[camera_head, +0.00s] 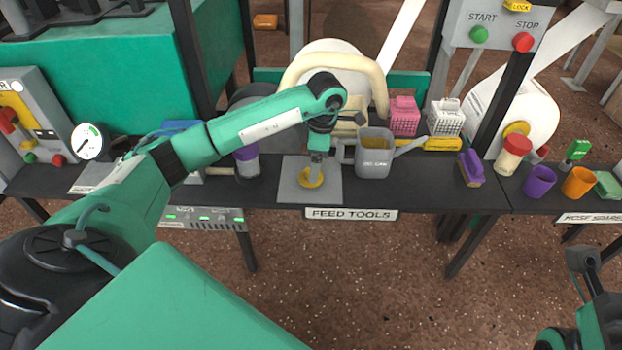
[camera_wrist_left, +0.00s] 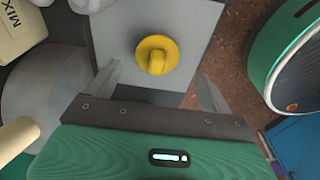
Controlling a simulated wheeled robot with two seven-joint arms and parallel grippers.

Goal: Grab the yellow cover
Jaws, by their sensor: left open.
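The yellow cover (camera_head: 311,178) is a small round disc with a raised grip bar. It lies on a grey square plate (camera_head: 330,192) on the dark bench, above the FEED TOOLS label. The left wrist view also shows the yellow cover (camera_wrist_left: 157,55), near the middle top. My left gripper (camera_head: 316,160) points down just above the cover. Its two fingers are spread apart in the left wrist view (camera_wrist_left: 160,85), with the cover ahead between them and nothing held. My right arm shows at the lower right edge of the head view, but its fingertips cannot be made out.
A grey watering can (camera_head: 374,155) stands close to the right of the plate. A purple-topped jar (camera_head: 247,162) stands to the left. Pink (camera_head: 405,115) and white baskets, a purple brush (camera_head: 471,168) and cups stand further right. The bench's front edge is just below the plate.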

